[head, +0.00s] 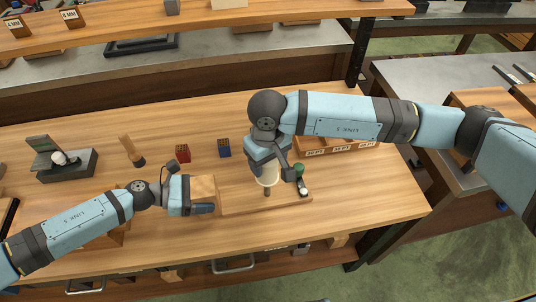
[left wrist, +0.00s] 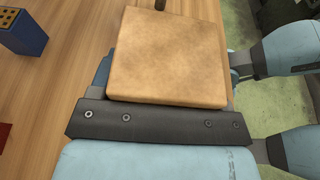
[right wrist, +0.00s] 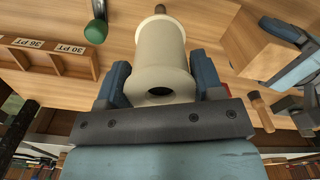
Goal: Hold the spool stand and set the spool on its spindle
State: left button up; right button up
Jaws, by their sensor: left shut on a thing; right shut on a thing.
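The cream spool (head: 267,176) is held in my right gripper (head: 267,165), above the stand's wooden base (head: 238,206); it also shows between the fingers in the right wrist view (right wrist: 163,60). A short brown spindle (head: 267,192) shows just below the spool, and its end shows past the spool in the right wrist view (right wrist: 160,9). I cannot tell whether the spool is around it. My left gripper (head: 205,194) is shut on the wooden block (head: 203,186) at the base's left end, which fills the left wrist view (left wrist: 167,55).
A green knob (head: 299,170) and a dark piece with a white ball (head: 304,191) are close right of the spool. A labelled wooden rack (head: 340,148) lies behind. Red (head: 183,153) and blue (head: 224,148) blocks and a wooden-handled tool (head: 131,149) stand left.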

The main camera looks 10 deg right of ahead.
jog(key=shift+f, duration=4.3)
jog(key=shift+f, duration=0.35)
jog(key=o, duration=1)
notch_tip(320, 180, up, 12)
